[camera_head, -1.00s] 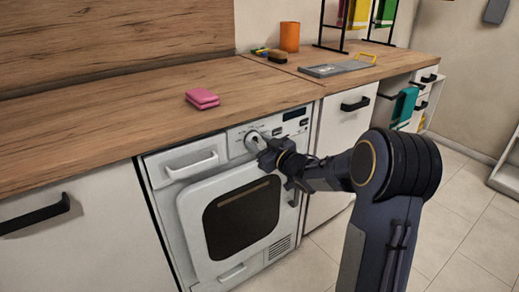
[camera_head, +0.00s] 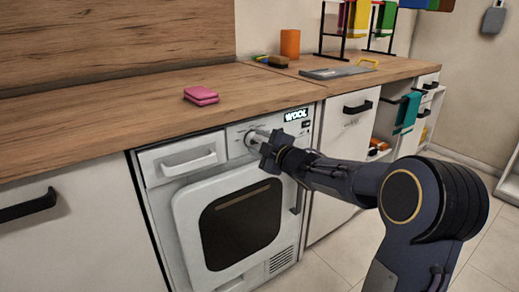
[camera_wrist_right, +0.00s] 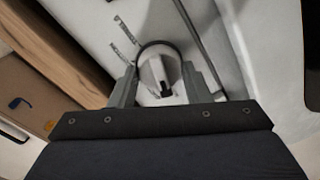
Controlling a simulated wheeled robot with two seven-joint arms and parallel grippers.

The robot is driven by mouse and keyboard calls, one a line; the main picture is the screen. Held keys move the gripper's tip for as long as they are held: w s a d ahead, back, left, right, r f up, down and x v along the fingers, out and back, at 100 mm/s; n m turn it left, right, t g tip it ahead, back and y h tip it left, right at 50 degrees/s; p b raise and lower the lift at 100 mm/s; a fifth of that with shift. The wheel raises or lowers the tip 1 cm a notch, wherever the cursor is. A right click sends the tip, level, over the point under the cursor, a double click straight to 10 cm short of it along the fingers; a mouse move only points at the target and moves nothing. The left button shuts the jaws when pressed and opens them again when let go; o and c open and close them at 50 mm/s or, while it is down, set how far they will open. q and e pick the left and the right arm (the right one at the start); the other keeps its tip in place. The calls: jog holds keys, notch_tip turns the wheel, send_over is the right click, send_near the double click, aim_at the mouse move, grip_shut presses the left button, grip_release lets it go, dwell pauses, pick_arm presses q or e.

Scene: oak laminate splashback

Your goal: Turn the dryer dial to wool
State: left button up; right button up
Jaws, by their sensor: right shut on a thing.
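The white dryer (camera_head: 180,205) stands under the wooden worktop. Its display (camera_head: 296,115) is lit and reads WOOL. The dial (camera_head: 254,136) is on the panel left of the display, partly hidden by my right gripper (camera_head: 262,143). In the right wrist view the dial (camera_wrist_right: 158,70) sits between the two fingers of my right gripper (camera_wrist_right: 158,84), which is shut on it. My left gripper is not in view.
A pink sponge stack (camera_head: 201,96) lies on the worktop (camera_head: 120,108) above the dryer. An orange cup (camera_head: 290,43), a grey board (camera_head: 335,72) and towel racks stand further back. Drawers with dark handles flank the dryer.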

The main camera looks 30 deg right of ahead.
jog(key=shift+f+n+b, duration=0.1)
jog(key=shift+n+b, duration=0.25)
jog(key=shift+n, duration=0.25)
jog(key=o, duration=1)
jog(key=shift+s, duration=0.1)
jog(key=shift+s+d+r+p, duration=0.2)
jog(key=shift+s+p, duration=0.2)
jog(key=shift+s, duration=1.5)
jog(key=shift+s+d+r+p, duration=0.15)
jog(key=shift+s+p, duration=0.25)
jog(key=shift+s, duration=1.5)
